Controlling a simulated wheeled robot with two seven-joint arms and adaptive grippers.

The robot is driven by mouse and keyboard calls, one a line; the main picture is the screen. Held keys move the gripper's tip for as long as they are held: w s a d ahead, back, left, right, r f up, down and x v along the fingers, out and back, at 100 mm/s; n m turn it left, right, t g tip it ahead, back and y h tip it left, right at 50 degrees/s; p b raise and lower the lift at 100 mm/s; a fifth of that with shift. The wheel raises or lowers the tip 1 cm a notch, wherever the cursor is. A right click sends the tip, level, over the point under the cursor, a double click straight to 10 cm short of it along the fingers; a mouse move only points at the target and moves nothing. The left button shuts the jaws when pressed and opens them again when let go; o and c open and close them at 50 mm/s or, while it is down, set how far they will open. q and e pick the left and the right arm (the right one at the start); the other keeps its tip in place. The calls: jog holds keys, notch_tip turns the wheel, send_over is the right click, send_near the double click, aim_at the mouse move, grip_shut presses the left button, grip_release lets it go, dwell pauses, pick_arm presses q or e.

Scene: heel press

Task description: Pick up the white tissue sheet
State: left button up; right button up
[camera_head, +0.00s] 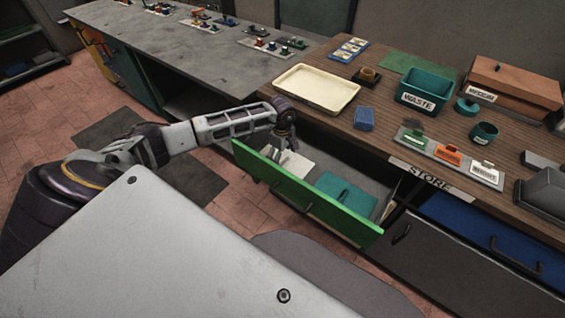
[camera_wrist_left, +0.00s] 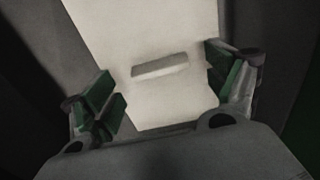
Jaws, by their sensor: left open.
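The white tissue sheet (camera_head: 295,163) lies inside the open green-fronted drawer (camera_head: 310,202), toward its left end. In the left wrist view the white sheet (camera_wrist_left: 165,45) fills the middle, with a raised pale ridge (camera_wrist_left: 160,66) across it. My left gripper (camera_head: 284,152) reaches down into the drawer over the sheet. In the left wrist view its green-padded fingers (camera_wrist_left: 165,85) stand apart on either side of the ridge, with nothing held between them. Whether the fingertips touch the sheet cannot be told. My right gripper is not in view.
A teal piece (camera_head: 345,193) lies in the drawer right of the sheet. The drawer front stands close around my gripper. On the counter above are a cream tray (camera_head: 316,88), a blue block (camera_head: 364,118) and a teal waste bin (camera_head: 424,91). A blue drawer (camera_head: 480,240) is at right.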

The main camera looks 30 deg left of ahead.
pick_arm(q)
jog(key=shift+f, duration=0.8)
jog(key=c, duration=0.7)
jog(key=shift+c, duration=0.6)
jog(key=shift+r, duration=0.2)
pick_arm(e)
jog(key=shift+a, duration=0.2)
